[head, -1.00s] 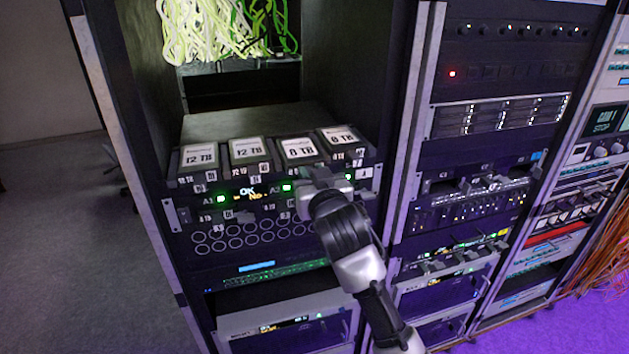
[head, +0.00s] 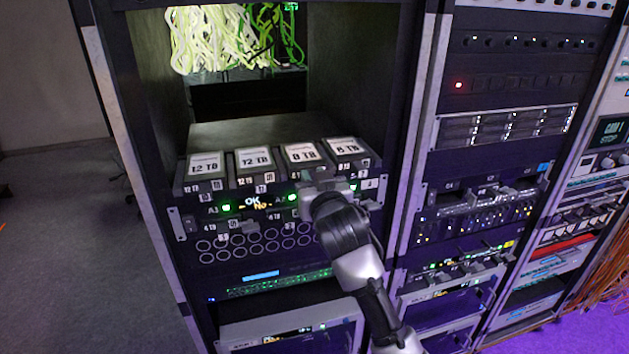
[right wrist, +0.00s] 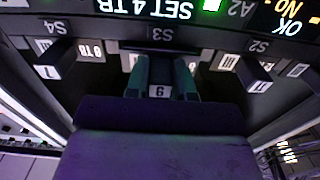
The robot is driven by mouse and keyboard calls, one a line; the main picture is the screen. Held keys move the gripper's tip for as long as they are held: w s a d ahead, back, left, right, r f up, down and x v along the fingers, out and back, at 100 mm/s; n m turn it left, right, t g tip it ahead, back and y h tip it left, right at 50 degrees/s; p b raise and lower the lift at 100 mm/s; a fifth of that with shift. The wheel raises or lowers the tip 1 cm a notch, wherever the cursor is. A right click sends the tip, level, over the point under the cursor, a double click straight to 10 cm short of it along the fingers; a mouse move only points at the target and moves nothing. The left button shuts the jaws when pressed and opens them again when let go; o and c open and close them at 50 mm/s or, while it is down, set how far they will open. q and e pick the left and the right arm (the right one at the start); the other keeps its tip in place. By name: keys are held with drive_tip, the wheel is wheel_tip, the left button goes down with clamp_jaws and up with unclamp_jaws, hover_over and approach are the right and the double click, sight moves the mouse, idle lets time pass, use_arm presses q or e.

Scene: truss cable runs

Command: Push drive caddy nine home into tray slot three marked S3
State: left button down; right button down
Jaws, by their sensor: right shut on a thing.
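Drive caddy nine is the third from the left in the tray row, with a white 8 TB label on top (head: 302,152). In the upside-down right wrist view its handle shows a white tag with a 9 (right wrist: 159,91). The S3 mark (right wrist: 160,33) is on the tray edge in line with it. The caddy sits in that slot, its top label in line with its neighbours'. My right gripper (head: 325,182) is shut on the handle, its teal fingers (right wrist: 160,80) on either side. It hides much of the caddy's front. My left gripper is not in view.
Neighbouring caddies stand close on both sides, at S4 (right wrist: 62,58) and S2 (right wrist: 252,72), with protruding handles. A lit status display (head: 255,203) is on the strip below the row. The rack post (head: 405,150) stands to the right. Pale cables (head: 225,40) hang above.

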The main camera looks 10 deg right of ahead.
drive_tip(key=shift+w, duration=0.55)
drive_tip(key=c, duration=0.9)
unclamp_jaws()
drive_tip(key=s+b, duration=0.3)
drive_tip(key=s, duration=0.8)
drive_tip(key=shift+d, duration=0.15)
